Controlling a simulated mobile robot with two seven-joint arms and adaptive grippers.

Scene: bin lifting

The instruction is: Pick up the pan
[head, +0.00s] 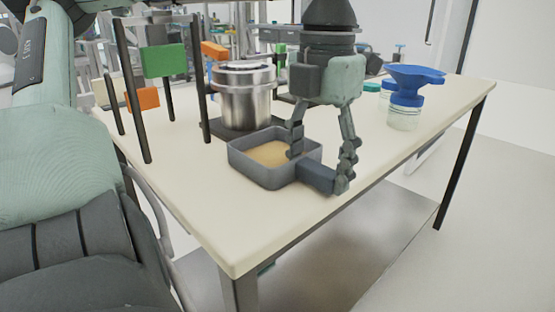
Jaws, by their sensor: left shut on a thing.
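The pan (258,176) is a small grey square tray with a tan layer inside and a short dark handle (317,177) toward the right front. It is level, at or just above the tabletop; I cannot tell if it touches. My left gripper (319,172) points down over the pan's right side. Its two fingers are shut on the handle, one on each side. The fingers hide part of the pan's right wall. My right gripper is not in view.
The pan is over a cream table (215,215). A steel pot (246,98) on a dark base stands close behind it. Upright dark posts with green (165,60) and orange blocks stand left. A jar with a blue funnel (407,97) stands right. The table's front is clear.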

